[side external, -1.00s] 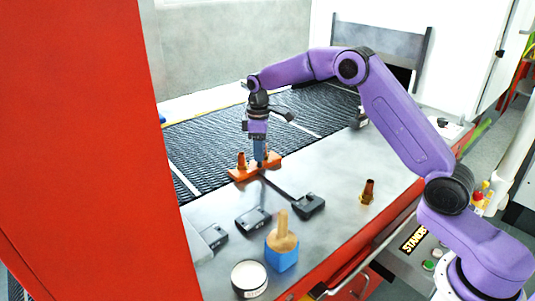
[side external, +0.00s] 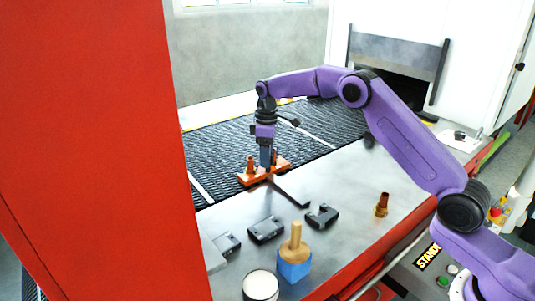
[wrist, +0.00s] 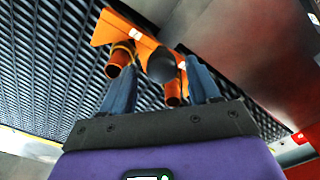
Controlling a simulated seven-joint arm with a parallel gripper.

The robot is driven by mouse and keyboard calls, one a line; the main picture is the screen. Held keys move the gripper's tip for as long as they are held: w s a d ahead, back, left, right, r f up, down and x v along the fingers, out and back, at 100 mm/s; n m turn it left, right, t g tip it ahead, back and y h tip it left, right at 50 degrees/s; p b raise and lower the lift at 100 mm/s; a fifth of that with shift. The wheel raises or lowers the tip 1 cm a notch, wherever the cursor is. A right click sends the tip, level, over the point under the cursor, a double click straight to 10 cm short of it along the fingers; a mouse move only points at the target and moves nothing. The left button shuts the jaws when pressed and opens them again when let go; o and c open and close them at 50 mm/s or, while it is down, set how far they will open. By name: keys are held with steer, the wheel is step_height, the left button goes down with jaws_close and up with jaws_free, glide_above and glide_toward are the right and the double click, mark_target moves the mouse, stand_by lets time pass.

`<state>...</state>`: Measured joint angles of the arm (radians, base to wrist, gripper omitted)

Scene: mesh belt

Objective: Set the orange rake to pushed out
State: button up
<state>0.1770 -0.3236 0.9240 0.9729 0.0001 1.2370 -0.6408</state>
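The orange rake (side external: 252,179) is an orange bar with two orange posts, lying at the near edge of the mesh belt. Its thin dark handle (side external: 291,191) runs over the grey ledge toward the front, its end just short of a black notched block (side external: 322,216). My gripper (side external: 267,165) points down at the bar's middle. In the wrist view, the blue fingers (wrist: 158,72) stand apart on either side of a dark round stub (wrist: 161,65) by the orange bar (wrist: 123,34). The fingers look open, and I see no clear contact.
On the ledge stand another black block (side external: 266,230), a blue block with a wooden knob (side external: 294,262), a white-topped round jar (side external: 260,286) and a small brown-orange cone (side external: 382,205). A red panel (side external: 85,150) fills the left.

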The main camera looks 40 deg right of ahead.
step_height(320, 180, up, 12)
stand_by(0.7)
stand_by(0.4)
